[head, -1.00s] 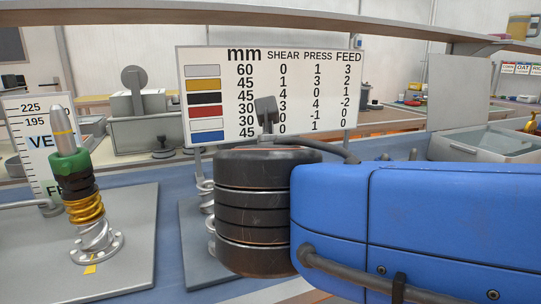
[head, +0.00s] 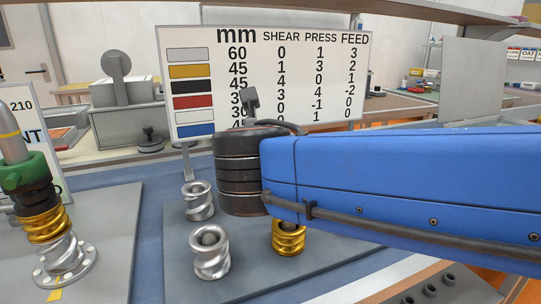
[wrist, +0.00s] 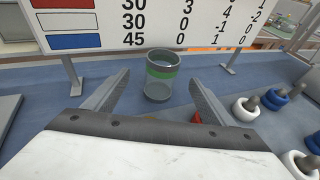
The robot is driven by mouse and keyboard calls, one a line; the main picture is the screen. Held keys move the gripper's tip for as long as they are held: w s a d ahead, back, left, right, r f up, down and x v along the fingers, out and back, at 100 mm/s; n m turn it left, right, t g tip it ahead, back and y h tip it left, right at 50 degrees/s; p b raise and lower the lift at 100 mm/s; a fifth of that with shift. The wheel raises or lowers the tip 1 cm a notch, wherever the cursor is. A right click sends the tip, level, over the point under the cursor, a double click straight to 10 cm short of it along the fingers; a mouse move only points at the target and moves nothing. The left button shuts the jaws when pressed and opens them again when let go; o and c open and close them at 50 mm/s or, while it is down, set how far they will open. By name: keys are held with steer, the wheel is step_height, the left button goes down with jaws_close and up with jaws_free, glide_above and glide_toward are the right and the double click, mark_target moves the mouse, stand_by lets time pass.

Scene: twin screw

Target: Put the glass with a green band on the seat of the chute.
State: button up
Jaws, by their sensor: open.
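The glass with a green band (wrist: 161,75) stands upright on the blue bench top in the wrist view, in front of the white sign. It is clear, with the green band around its upper part. My gripper (wrist: 160,80) is open, with one finger to each side of the glass in the picture; I cannot tell whether the glass is between the fingertips or just beyond them. In the head view my blue arm reaches across the right side, and the gripper and glass are hidden. I cannot make out the chute or its seat in either view.
The number sign (head: 265,75) stands behind the arm. Silver screw pieces (head: 209,252) and a gold one (head: 289,236) stand on a grey plate (head: 185,285). A stacked screw column (head: 42,222) is at left. White and blue rings on pegs (wrist: 247,107) are right of my gripper.

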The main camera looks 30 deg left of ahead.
steer(key=x, duration=0.3)
steer(key=shift+w+a+f, duration=0.1)
steer(key=shift+w, duration=0.2)
steer(key=shift+f+x, duration=0.1)
steer(key=shift+x, duration=1.2)
steer(key=shift+f+x, duration=0.15)
steer(key=shift+x, duration=1.2)
steer(key=shift+d, duration=0.2)
steer(key=c, duration=1.4)
